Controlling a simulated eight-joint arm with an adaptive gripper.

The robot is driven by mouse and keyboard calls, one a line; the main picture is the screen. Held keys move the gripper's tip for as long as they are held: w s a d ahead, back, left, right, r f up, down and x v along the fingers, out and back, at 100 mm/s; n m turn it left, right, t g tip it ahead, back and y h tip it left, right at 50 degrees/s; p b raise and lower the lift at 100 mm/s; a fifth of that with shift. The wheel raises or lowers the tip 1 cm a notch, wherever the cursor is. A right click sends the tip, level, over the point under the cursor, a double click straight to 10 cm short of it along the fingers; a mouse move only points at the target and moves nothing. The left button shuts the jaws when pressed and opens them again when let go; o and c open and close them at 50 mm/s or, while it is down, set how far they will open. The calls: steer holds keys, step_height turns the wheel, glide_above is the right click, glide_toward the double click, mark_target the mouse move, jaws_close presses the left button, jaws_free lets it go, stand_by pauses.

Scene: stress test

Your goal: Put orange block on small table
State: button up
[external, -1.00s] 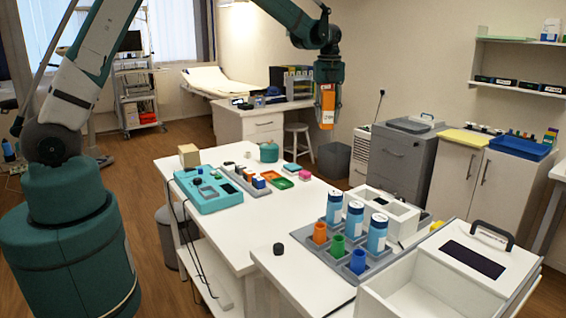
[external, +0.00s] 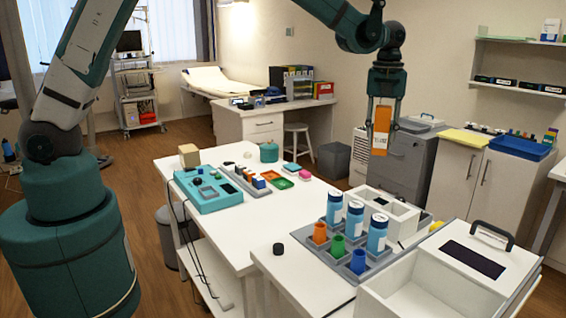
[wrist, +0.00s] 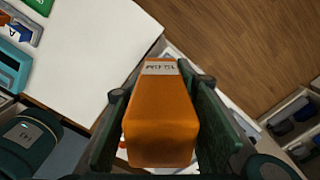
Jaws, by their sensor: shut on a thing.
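The orange block (external: 381,129) with a pale label is held in my gripper (external: 381,140), high in the air in front of the grey drawer cabinet in the external view. In the wrist view the orange block (wrist: 162,118) sits between the two dark green fingers of my gripper (wrist: 165,125), which are shut on it. Two white tables stand below: a longer one (external: 228,223) at the left and one (external: 292,272) at the front right. I cannot tell which is the small table. A white stool (external: 298,130) stands further back.
A grey rack (external: 345,268) with blue-and-white bottles and coloured cups stands on the front right table, beside a white open box (external: 405,215). A teal tray (external: 208,190) and small coloured items occupy the longer table. Its near part is clear.

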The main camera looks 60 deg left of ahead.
steer(key=s+d+m, duration=0.2)
steer(key=s+d, duration=0.8)
steer(key=d, duration=0.3)
steer(key=s+d+m+p, duration=0.1)
steer(key=s+d+m, duration=0.2)
steer(key=s+d, duration=0.8)
steer(key=s+d+m, duration=0.2)
steer(key=s+d, duration=0.6)
steer(key=d, duration=0.7)
steer(key=shift+m, duration=0.3)
steer(key=shift+s+d+f, duration=0.1)
steer(key=shift+d+f, duration=0.1)
steer(key=shift+f, duration=1.05)
steer(key=shift+s+d+f, duration=0.1)
steer(key=shift+d+f, duration=0.05)
steer(key=shift+f, duration=1.05)
steer(key=shift+f, duration=0.15)
steer(key=shift+f, duration=3)
steer(key=shift+f, duration=1.9)
